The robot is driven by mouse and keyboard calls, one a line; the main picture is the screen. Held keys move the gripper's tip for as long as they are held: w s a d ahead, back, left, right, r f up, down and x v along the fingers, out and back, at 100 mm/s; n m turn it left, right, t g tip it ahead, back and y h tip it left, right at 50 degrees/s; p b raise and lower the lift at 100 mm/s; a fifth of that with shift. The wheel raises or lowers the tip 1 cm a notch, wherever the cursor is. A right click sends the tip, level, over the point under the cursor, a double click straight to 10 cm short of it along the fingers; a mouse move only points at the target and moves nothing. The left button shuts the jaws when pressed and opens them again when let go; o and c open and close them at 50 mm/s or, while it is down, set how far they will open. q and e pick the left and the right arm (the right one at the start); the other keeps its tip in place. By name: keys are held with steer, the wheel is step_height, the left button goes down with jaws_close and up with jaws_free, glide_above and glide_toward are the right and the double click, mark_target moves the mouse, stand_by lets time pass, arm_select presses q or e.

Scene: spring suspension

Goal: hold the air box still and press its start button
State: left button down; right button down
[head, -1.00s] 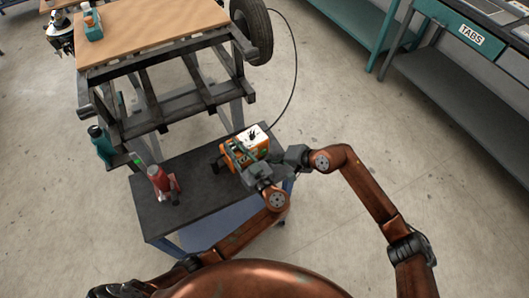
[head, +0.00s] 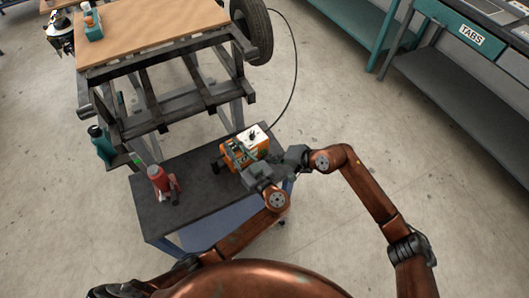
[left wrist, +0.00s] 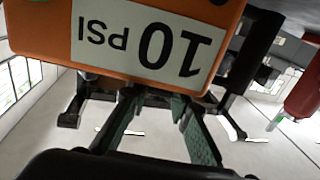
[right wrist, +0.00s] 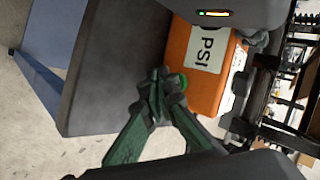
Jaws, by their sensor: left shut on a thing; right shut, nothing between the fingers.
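The air box (head: 236,155) is orange with a white panel and stands on the dark top of a small cart (head: 158,214). My left gripper (head: 252,176) is shut on its near side; in the left wrist view the box (left wrist: 225,22) with its 10 PSI label fills the top, and the grip point is partly hidden. My right gripper (head: 284,160) is shut and empty at the box's right side. In the right wrist view its closed fingertips (right wrist: 160,84) are beside the orange box (right wrist: 205,95). A small green round part (right wrist: 183,81), perhaps the button, shows at the tips; I cannot tell contact.
A red jack (head: 162,181) stands at the left of the cart top. A dark metal frame with a wooden top (head: 150,30) and a tyre (head: 253,30) is behind. A black hose (head: 294,70) curves behind the box. Floor at the right is clear.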

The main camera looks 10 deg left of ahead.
steer(key=shift+w+a, duration=0.1)
steer(key=shift+w+a, duration=0.15)
steer(key=shift+a, duration=0.1)
steer(key=shift+w+a, duration=0.45)
stand_by(1.1)
stand_by(0.3)
steer(key=shift+s+d, duration=0.75)
steer(key=shift+s+d, duration=1.7)
steer(key=shift+d, duration=0.15)
